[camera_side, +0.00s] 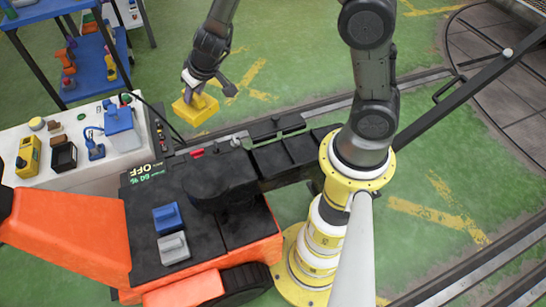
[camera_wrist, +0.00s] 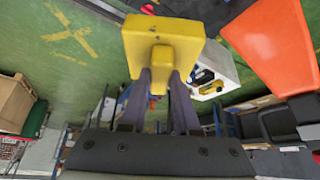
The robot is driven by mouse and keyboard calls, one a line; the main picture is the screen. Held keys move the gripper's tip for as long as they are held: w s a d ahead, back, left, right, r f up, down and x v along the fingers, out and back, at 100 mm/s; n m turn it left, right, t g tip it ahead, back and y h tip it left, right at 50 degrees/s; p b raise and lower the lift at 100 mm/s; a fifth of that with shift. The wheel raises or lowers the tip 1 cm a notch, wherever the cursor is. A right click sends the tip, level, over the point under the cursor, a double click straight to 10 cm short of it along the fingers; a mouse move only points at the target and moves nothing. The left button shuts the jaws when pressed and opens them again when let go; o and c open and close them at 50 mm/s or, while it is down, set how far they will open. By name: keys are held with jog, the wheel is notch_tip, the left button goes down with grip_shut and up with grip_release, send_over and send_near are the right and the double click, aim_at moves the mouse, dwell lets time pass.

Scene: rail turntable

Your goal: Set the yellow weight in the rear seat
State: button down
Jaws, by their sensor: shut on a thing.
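My gripper (camera_side: 194,86) is shut on the handle of the yellow weight (camera_side: 196,109), a square block. It holds the weight in the air beyond the black-topped orange machine (camera_side: 70,235), over the green floor. In the wrist view the weight (camera_wrist: 160,40) fills the upper middle, between the dark fingers of my gripper (camera_wrist: 160,85). A blue weight (camera_side: 167,219) and a grey weight (camera_side: 174,248) sit side by side on the machine's black deck. Black tray-like parts (camera_side: 290,157) lie toward the yellow column. I cannot tell which spot is the rear seat.
A white bench (camera_side: 50,190) at left carries tools, a blue box (camera_side: 121,127) and a yellow device (camera_side: 28,157). A blue-shelved rack (camera_side: 85,75) stands behind it. My arm rises at the yellow-ringed column. Rails cross the floor, with a turntable (camera_side: 500,75) at upper right.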

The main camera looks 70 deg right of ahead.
aim_at(213, 103)
jog(key=shift+s+d+f+m+h, duration=0.1)
jog(key=shift+s+f+m+h, duration=0.15)
jog(key=shift+m, duration=0.35)
jog(key=s+f+m, duration=0.1)
jog(key=s+d+f+m+g+h, duration=0.1)
jog(key=m, duration=0.1)
jog(key=s+f+m+g+h, duration=0.1)
jog(key=m, duration=0.1)
jog(key=shift+s+d, duration=0.2)
jog(key=shift+s, duration=0.1)
jog(key=s+d+f+m+g, duration=0.1)
jog(key=s+f+m+g, duration=0.25)
jog(key=s+m, duration=0.75)
jog(key=s+d+f+m+g, duration=0.25)
jog(key=s+m+g, duration=0.3)
jog(key=s, duration=0.95)
jog(key=shift+m+t, duration=0.45)
jog(key=shift+t, duration=0.05)
jog(key=shift+w+d+f, duration=0.75)
jog(key=shift+w+f, duration=1.4)
jog(key=shift+f, duration=0.2)
jog(key=shift+w+d+f, duration=0.7)
jog(key=shift+w+f, duration=1.5)
jog(key=shift+f, duration=0.1)
jog(key=shift+w+d+f, duration=0.75)
jog(key=shift+w+f, duration=1.4)
jog(key=shift+f, duration=0.2)
